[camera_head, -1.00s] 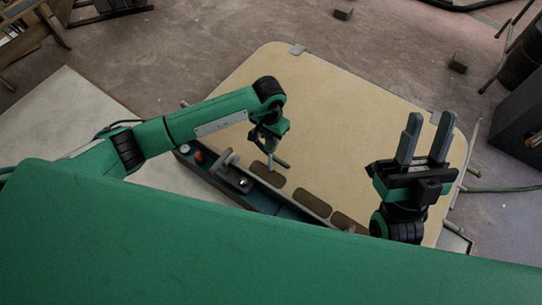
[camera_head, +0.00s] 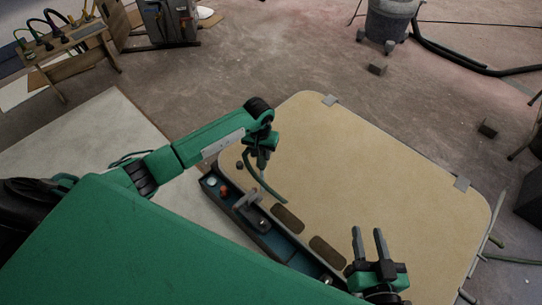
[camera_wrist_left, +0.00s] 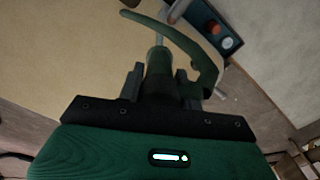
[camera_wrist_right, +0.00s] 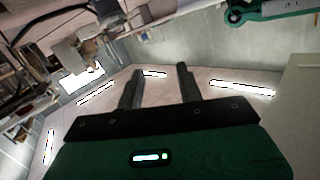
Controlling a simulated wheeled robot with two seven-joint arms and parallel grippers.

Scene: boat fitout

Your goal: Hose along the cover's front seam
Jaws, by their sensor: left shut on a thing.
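A large beige panel with rounded corners (camera_head: 390,170) lies flat in the head view and may be the cover; no separate seam is clear. Brown oblong patches (camera_head: 288,218) line its front edge.
A narrow blue tray (camera_head: 272,240) runs along the panel's front edge, with a red knob and a grey fitting (camera_head: 247,200) at its left end. Grey clips (camera_head: 329,100) sit on the far edge. A bucket on wheels (camera_head: 388,20) and small blocks (camera_head: 377,68) stand on the floor beyond.

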